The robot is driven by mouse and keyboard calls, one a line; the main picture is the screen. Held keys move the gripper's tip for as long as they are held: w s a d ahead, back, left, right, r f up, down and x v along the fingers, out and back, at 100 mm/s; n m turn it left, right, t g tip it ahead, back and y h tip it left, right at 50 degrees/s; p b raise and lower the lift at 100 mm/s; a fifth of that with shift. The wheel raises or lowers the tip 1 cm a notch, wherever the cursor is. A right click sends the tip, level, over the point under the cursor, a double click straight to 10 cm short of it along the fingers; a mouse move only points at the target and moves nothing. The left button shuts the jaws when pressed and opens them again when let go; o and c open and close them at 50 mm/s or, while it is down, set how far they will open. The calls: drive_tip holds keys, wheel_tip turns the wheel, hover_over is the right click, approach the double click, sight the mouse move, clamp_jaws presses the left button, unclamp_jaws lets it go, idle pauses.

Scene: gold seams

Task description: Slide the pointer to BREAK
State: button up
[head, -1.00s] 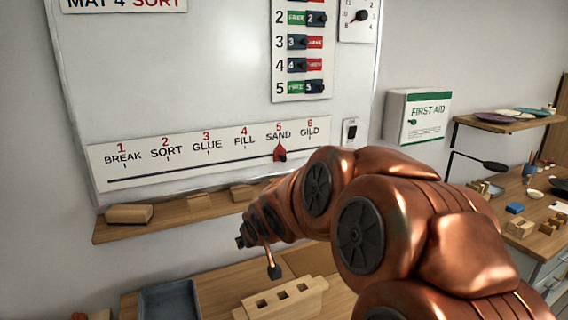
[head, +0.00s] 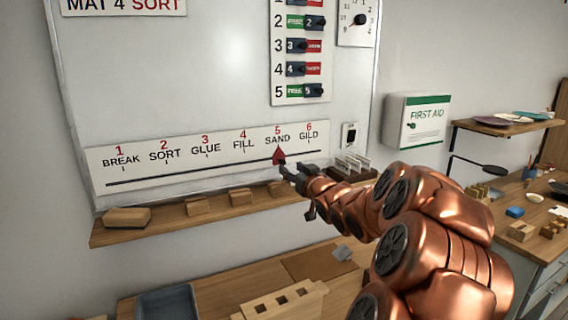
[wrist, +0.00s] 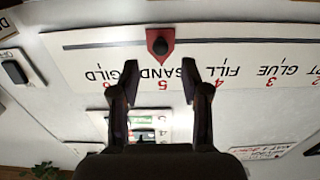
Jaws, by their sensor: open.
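The red pointer (head: 279,156) sits on the slot of the white label strip (head: 215,163), under "5 SAND". In the wrist view, where the lettering is upside down, the pointer (wrist: 159,44) shows a dark round knob on its red body. BREAK (head: 121,160) is at the far left end of the strip. My gripper (head: 284,170) is close to the pointer, at its lower right in the head view. In the wrist view my gripper (wrist: 157,72) is open, its two fingers apart with the pointer ahead of the gap between them. Nothing is between the fingertips.
A wooden ledge (head: 160,231) with several wooden blocks runs below the strip. A toggle panel (head: 301,75) is above, and a switch (head: 349,135) is to the right. The strip left of the pointer is clear.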

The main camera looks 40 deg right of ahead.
sight(283, 162)
drive_tip(key=shift+p+x, duration=0.8)
drive_tip(key=shift+x, duration=2.15)
clamp_jaws()
